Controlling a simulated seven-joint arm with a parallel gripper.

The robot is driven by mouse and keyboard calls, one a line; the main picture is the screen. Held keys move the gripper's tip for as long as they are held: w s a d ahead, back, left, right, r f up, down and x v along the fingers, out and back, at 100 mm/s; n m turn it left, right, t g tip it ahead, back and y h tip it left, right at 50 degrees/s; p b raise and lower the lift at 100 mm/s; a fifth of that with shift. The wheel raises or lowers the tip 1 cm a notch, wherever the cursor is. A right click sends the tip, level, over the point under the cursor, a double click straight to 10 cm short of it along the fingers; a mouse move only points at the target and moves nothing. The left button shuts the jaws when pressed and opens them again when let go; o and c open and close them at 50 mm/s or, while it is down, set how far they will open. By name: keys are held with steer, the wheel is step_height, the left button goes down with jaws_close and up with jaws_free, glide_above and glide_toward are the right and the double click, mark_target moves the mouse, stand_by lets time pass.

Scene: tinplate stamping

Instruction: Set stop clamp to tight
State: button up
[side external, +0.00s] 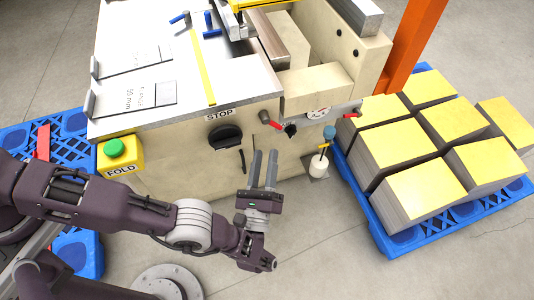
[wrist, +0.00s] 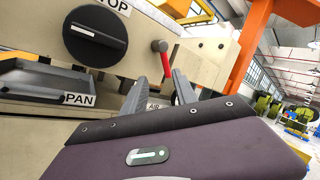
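A round black knob (side external: 225,137) sits on the machine's cream front panel, below the STOP label (side external: 219,114). In the wrist view the knob (wrist: 95,36) is large at upper left, and its white mark lies on its left part. No tight or loose marking is readable. My gripper (side external: 265,153) is in front of the panel, right of and below the knob and apart from it. Its two grey fingers are parted with nothing held between them; the gap also shows in the wrist view (wrist: 159,78).
A red-handled lever (side external: 270,125) is on the panel above right of my gripper. PAN (wrist: 79,99) and AIR (wrist: 153,106) labels show close by. A yellow FOLD box (side external: 120,153) with a green button stands left. A blue pallet (side external: 388,233) of stacked sheets is right.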

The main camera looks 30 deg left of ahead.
steer(key=s+a+f+n+g, duration=0.1)
steer(key=s+a+f+g, duration=0.1)
steer(key=f+g, duration=0.35)
steer(key=s+a+f+n+g, duration=0.1)
steer(key=s+a+f+g, duration=0.15)
steer(key=f, duration=0.65)
steer(key=s+d+f+n+g+h, duration=0.1)
steer(key=s+d+f+n+g, duration=0.2)
steer(key=s+f+g, duration=0.5)
steer(key=s+d+f+n+g+h, duration=0.3)
steer(key=s+d+n+g+h, duration=0.3)
steer(key=s+d, duration=0.8)
steer(key=w+d+r+n+t+h, duration=0.25)
steer(key=d+n+h, duration=0.2)
steer(key=d, duration=0.65)
steer(key=w+d+r+n+t+h, duration=0.2)
steer(key=w+d+r+n+t, duration=0.2)
steer(key=w+r+n+t, duration=0.55)
steer(key=n+t+y, duration=0.5)
steer(key=n+y, duration=0.9)
steer(key=y, duration=0.2)
glide_toward(272, 122)
steer(key=f+x, duration=0.2)
steer(key=x, duration=0.6)
steer(key=shift+w+d+r, duration=0.15)
steer(key=shift+w, duration=0.1)
jaws_close()
